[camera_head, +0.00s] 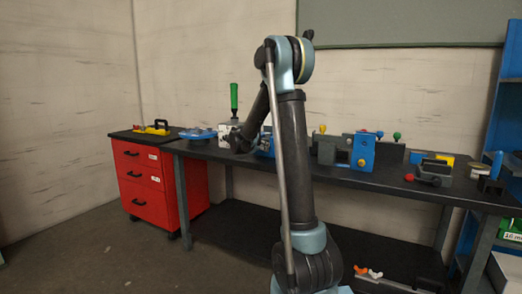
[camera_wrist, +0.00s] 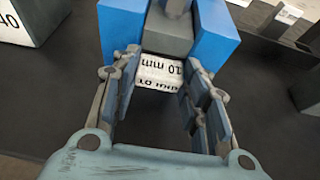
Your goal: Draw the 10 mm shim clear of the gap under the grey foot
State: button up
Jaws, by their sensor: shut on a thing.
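The shim (camera_wrist: 160,72), a pale plate marked 10 mm, lies between the fingers of my gripper (camera_wrist: 160,80) in the wrist view. My gripper is shut on its sides. The grey foot (camera_wrist: 168,38) is directly beyond the shim, between two blue uprights (camera_wrist: 122,32). The shim's far edge meets the foot's lower front edge in the picture; how much of it lies under the foot is hidden. In the head view my arm covers most of this spot, and only part of the blue fixture (camera_head: 264,146) shows beside it.
In the wrist view, a grey labelled block (camera_wrist: 38,18) stands at upper left and another grey block (camera_wrist: 307,92) at right. The dark bench top (camera_wrist: 60,95) is bare near my gripper. In the head view, a green-handled tool (camera_head: 234,97) stands left of the fixture.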

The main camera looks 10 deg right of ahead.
jog(key=s+a, duration=0.8)
jog(key=s, duration=0.3)
dwell(2.5)
